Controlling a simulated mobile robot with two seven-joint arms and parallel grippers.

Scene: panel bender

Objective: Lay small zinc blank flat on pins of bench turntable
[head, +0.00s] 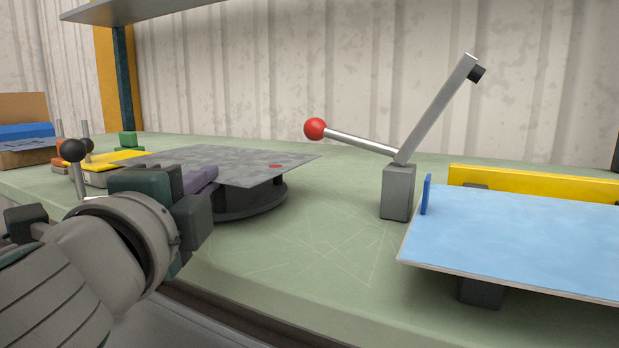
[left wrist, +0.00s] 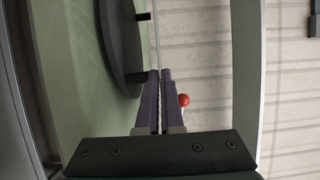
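The small zinc blank (head: 235,163), a grey mottled sheet with a red spot, lies roughly level above the dark round bench turntable (head: 250,207). My left gripper (head: 203,180) is at its near left edge, its purple fingers shut on it. In the left wrist view, the fingers (left wrist: 158,100) pinch the sheet, which shows edge-on as a thin line. The turntable disc (left wrist: 122,42) stands beside it with two dark pins, one of them here (left wrist: 143,16). The pin tips are very close to the sheet; I cannot tell whether they touch. My right gripper is not in view.
A clamp with a red ball handle (head: 315,129) stands on the green bench (head: 310,240). A blue sheet (head: 520,235) with a yellow bar (head: 530,184) behind it is at the right. A black knob (head: 73,150) and yellow plate (head: 115,158) are at the left. A shelf hangs above.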

